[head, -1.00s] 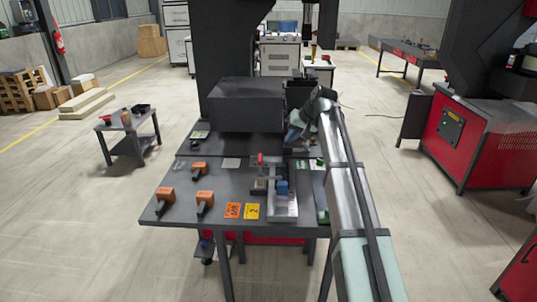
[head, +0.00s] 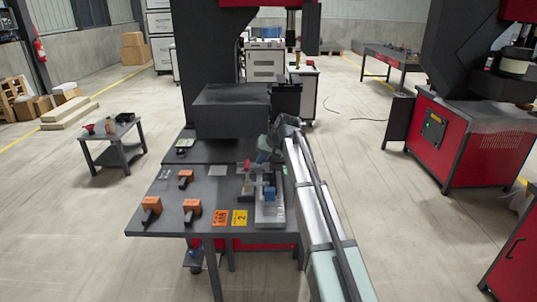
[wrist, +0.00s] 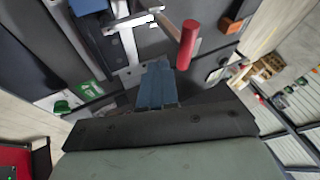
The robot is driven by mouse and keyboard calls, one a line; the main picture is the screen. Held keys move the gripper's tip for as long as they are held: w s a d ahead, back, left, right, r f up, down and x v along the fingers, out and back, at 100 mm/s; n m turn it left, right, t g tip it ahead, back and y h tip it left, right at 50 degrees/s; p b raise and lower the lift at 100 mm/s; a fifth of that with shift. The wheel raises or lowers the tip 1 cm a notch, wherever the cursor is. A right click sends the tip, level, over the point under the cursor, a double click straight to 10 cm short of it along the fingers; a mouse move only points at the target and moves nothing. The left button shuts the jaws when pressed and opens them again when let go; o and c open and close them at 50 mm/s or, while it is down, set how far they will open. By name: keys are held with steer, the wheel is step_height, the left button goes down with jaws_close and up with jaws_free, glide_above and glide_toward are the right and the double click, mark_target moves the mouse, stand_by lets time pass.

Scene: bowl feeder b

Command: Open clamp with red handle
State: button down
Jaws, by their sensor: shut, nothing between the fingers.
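The clamp (wrist: 125,42) is a metal toggle fixture with a red handle (wrist: 187,45). In the head view the red handle (head: 247,165) stands up at the back of the fixture plate (head: 270,213) on the dark table. A blue block (head: 270,194) sits on the fixture, and its edge shows in the wrist view (wrist: 88,5). My gripper (wrist: 158,68) has blue fingers that are shut and empty. The fingertips are just beside the lower end of the red handle; I cannot tell whether they touch it. In the head view my gripper (head: 262,156) is right of the handle.
Several orange-and-black parts (head: 192,207) lie on the table's left side. An orange label (head: 220,218) and a yellow label (head: 240,217) lie at the front. A black box-shaped machine housing (head: 232,110) stands behind. A small side table (head: 112,145) is at left.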

mark_target(246, 163)
steer(key=shift+a+f, duration=0.25)
steer(key=shift+a, duration=0.9)
steer(key=shift+a, duration=0.15)
steer(key=shift+a+r+h, duration=0.1)
steer(key=shift+a+h, duration=0.2)
steer(key=shift+a+r+n+h, duration=0.15)
steer(key=shift+a+n+h, duration=0.15)
steer(key=shift+a+h, duration=0.6)
steer(key=a+f+n+h, duration=0.1)
steer(key=a+f+h, duration=0.3)
steer(key=a+h, duration=0.4)
steer(key=shift+a, duration=0.9)
